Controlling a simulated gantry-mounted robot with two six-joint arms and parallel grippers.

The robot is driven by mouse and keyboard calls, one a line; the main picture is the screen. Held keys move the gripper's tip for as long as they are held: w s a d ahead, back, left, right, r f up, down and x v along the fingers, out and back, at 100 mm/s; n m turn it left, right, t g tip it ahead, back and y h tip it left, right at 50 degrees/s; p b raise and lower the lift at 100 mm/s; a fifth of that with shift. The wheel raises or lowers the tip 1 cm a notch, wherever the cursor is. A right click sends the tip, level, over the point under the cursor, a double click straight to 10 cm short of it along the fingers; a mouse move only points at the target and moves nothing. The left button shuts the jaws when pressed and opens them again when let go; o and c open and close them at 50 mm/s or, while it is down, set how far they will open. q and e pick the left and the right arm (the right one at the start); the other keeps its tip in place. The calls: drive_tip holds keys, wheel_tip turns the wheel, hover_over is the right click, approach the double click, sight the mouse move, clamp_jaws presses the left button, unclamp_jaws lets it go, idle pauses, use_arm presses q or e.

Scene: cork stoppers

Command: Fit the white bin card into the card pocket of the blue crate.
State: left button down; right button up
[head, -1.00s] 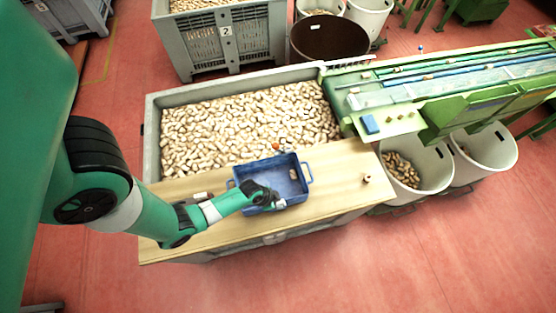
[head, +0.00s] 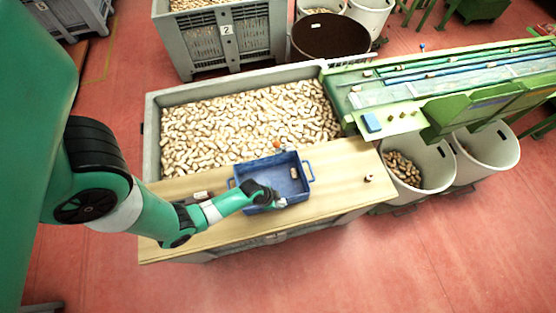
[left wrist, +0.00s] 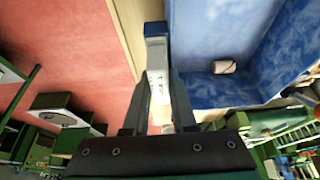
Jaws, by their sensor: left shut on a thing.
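The blue crate (head: 303,187) stands on the wooden bench, with a cork inside it. My left gripper (head: 279,203) is at the crate's near wall; the forearm hides part of the crate. In the left wrist view my left gripper (left wrist: 160,95) is shut on the white bin card (left wrist: 157,78), which has dark print on it. The card lies along the outside of the crate wall (left wrist: 220,92). Its far end meets a small blue piece that may be the card pocket (left wrist: 155,30); I cannot tell whether the card is inside it. My right gripper is not in view.
The wooden bench (head: 340,170) has a cork (head: 368,178) at its right and another small cork-like thing (head: 202,195) near my forearm. A grey bin (head: 150,135) full of corks lies behind. A green conveyor (head: 440,85) stands at right.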

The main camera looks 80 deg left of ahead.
use_arm(q)
drive_tip(key=shift+s+f, duration=0.3)
drive_tip(key=shift+f, duration=0.2)
drive_tip(key=c, duration=0.6)
unclamp_jaws()
drive_tip(key=shift+c, duration=0.2)
drive_tip(key=shift+r, duration=0.25)
drive_tip(key=p+v, duration=0.8)
drive_tip(key=v, duration=0.3)
drive_tip(key=shift+w+r, duration=0.2)
drive_tip(key=shift+r, duration=0.3)
